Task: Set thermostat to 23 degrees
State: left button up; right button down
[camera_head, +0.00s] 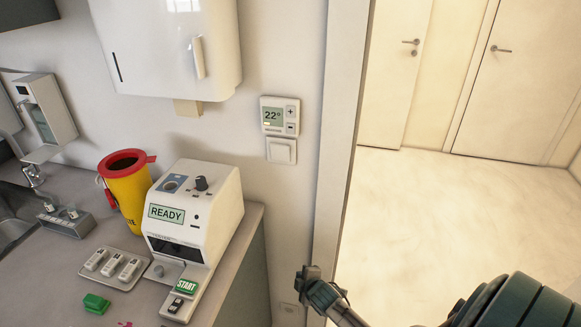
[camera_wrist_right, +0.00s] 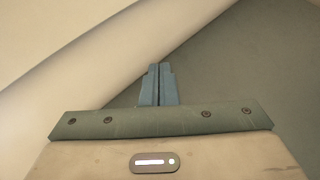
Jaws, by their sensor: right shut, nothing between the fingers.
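The thermostat (camera_head: 280,116) is a small white wall unit in the head view. Its display reads 22°, with a plus button (camera_head: 291,111) above a minus button (camera_head: 291,127) on its right side. My right gripper (camera_head: 304,273) is shut and empty. In the head view it shows well below the thermostat, near the door frame, and apart from it. The right wrist view shows its two blue-grey fingers (camera_wrist_right: 159,84) together, with no thermostat in sight. My left gripper is in neither view.
A white light switch (camera_head: 281,151) sits just below the thermostat. A white analyser (camera_head: 196,215) showing READY and a yellow sharps bin (camera_head: 128,190) stand on the counter at left. A white wall cabinet (camera_head: 170,40) hangs above. The door frame (camera_head: 343,130) rises right of the thermostat; open floor lies beyond.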

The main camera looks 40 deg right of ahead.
aim_at(291, 112)
jog(key=w+r+n+t, duration=0.2)
jog(key=w+r, duration=0.1)
jog(key=r, duration=0.5)
jog(key=w+r+n+t, duration=0.1)
jog(key=w+r, duration=0.2)
jog(key=r, duration=0.6)
jog(key=s+a+r+n+t, duration=0.2)
jog(key=r+n, duration=0.1)
jog(key=r, duration=0.9)
jog(key=s+a+r+n+t+p, duration=0.1)
jog(key=a+r+n+t, duration=0.1)
jog(key=r, duration=1)
jog(key=s+a+r+n+t, duration=0.2)
jog(key=r+n+t, duration=0.1)
jog(key=r, duration=0.9)
jog(key=shift+s+a+r+n+y+p, duration=0.15)
jog(key=shift+s+a+n+y+p, duration=0.15)
jog(key=shift+n, duration=0.2)
jog(key=shift+d, duration=0.15)
jog(key=shift+w+d+b, duration=0.55)
jog(key=shift+w+d, duration=0.9)
jog(key=shift+d, duration=0.2)
jog(key=shift+w+d+b, duration=0.55)
jog(key=shift+w+d, duration=0.85)
jog(key=shift+d, duration=0.2)
